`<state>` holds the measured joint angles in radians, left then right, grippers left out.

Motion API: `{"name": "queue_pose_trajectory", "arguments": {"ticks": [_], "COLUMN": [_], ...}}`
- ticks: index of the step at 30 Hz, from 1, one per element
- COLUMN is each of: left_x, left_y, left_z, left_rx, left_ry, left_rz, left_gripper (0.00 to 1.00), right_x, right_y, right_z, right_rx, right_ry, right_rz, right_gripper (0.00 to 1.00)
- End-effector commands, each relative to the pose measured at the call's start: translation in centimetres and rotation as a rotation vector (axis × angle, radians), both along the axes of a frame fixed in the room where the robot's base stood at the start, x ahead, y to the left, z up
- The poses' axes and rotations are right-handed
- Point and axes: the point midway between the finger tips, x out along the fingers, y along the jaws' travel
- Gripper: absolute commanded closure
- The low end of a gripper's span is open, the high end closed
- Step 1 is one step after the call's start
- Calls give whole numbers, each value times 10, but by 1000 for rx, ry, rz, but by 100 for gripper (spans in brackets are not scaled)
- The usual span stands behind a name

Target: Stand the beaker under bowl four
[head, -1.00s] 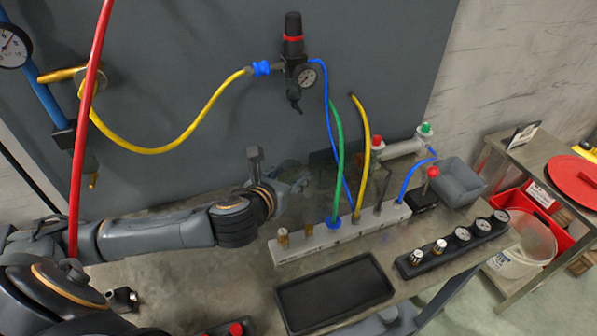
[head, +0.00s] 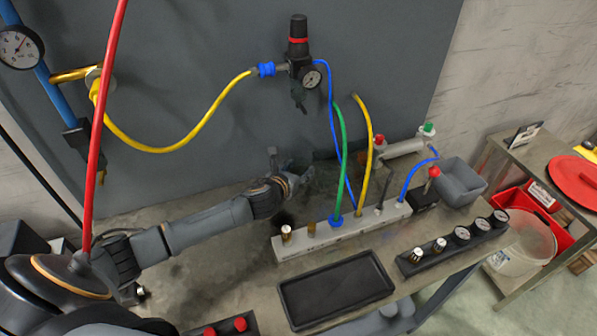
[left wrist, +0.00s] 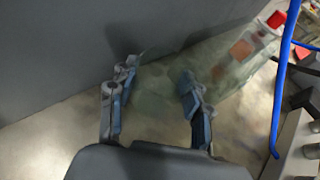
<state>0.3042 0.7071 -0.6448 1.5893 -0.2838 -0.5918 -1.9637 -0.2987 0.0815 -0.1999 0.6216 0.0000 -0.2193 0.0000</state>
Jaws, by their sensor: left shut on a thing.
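My left gripper (head: 286,176) is over the bench behind the grey port block, close to the dark wall panel. In the left wrist view its two fingers (left wrist: 157,78) stand apart, shut on a clear, see-through thing that looks like the beaker (left wrist: 156,108). Its outline is faint and I cannot tell its tilt or whether it touches the bench. No bowl is clearly marked four, so I cannot tell which it is. My right gripper is not in view.
The port block (head: 345,237) carries blue, green and yellow hoses near the gripper. A black tray (head: 336,290) lies in front. A regulator (head: 300,65) hangs on the wall. A red hose (head: 106,120) crosses the left side. A dial strip (head: 455,242) stands at right.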

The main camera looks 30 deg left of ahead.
Motion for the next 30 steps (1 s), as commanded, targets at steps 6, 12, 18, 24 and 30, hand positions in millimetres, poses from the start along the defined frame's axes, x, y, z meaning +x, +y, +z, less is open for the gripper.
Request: {"name": "queue_pose_trajectory", "arguments": {"ticks": [6, 12, 18, 24, 30], "left_x": [0, 0, 0, 0, -7], "left_y": [0, 0, 0, 0, 0], "left_z": [-13, -13, -15, -15, -10], "left_rx": [0, 0, 0, 0, 2], "left_ry": [-1, -1, -1, -1, 0], "left_rz": [-1, 0, 0, 0, -1], "left_gripper": [77, 77, 42, 42, 42], "right_x": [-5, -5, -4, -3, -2], "right_y": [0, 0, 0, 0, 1], "right_z": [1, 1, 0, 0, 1], "right_rx": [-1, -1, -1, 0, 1], "right_ry": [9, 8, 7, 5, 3], "right_rz": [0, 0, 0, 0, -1], "right_gripper": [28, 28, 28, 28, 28]}}
